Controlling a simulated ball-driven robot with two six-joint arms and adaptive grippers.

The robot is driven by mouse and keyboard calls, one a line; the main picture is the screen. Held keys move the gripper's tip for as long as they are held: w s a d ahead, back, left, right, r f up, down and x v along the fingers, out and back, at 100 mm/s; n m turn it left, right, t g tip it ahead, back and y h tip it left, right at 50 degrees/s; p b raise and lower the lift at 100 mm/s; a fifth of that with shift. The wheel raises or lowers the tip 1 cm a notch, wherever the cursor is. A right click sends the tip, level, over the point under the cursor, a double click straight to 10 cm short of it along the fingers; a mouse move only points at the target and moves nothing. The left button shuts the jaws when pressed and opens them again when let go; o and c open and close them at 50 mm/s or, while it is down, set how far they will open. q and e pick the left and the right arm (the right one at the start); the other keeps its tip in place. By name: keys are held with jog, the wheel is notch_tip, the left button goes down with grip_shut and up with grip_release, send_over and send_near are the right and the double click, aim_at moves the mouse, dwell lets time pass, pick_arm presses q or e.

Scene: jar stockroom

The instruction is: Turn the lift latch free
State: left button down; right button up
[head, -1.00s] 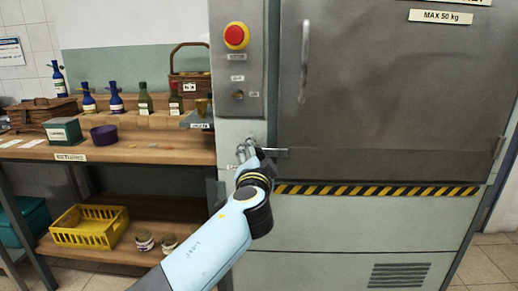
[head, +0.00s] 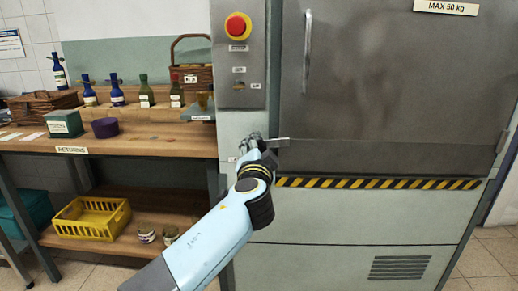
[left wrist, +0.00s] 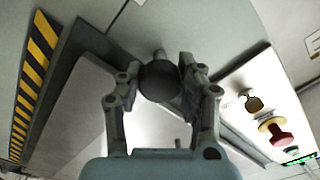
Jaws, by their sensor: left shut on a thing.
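The lift latch shows in the left wrist view as a dark round knob (left wrist: 159,82) on a short pale stem. My left gripper (left wrist: 158,76) has its two fingers on either side of this knob and is shut on it. In the head view my left gripper (head: 257,144) is at the left edge of the lift door, below the control panel. A short grey bar (head: 283,142) shows just right of the fingers there. The fingers and wrist hide most of the latch in the head view. My right gripper is in neither view.
The grey lift door (head: 395,80) has a vertical handle (head: 307,50). A red button (head: 238,26) sits on the panel (head: 239,85) above my gripper. A wooden bench (head: 140,143) with bottles stands left, a yellow crate (head: 92,218) on its lower shelf.

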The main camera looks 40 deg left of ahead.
pick_arm(q)
jog(key=shift+r, duration=0.1)
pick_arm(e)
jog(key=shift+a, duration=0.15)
pick_arm(q)
jog(key=shift+n+b, duration=0.5)
jog(key=shift+b, duration=0.3)
jog(key=n+b, duration=0.9)
jog(key=b, duration=0.2)
jog(key=shift+b, duration=0.3)
jog(key=shift+n+b, duration=0.4)
jog(key=shift+n, duration=0.2)
jog(key=n+b, duration=0.2)
jog(key=shift+n, duration=0.4)
jog(key=shift+r+n+b, duration=0.2)
jog(key=shift+n+b, duration=1.3)
jog(key=shift+n, duration=0.4)
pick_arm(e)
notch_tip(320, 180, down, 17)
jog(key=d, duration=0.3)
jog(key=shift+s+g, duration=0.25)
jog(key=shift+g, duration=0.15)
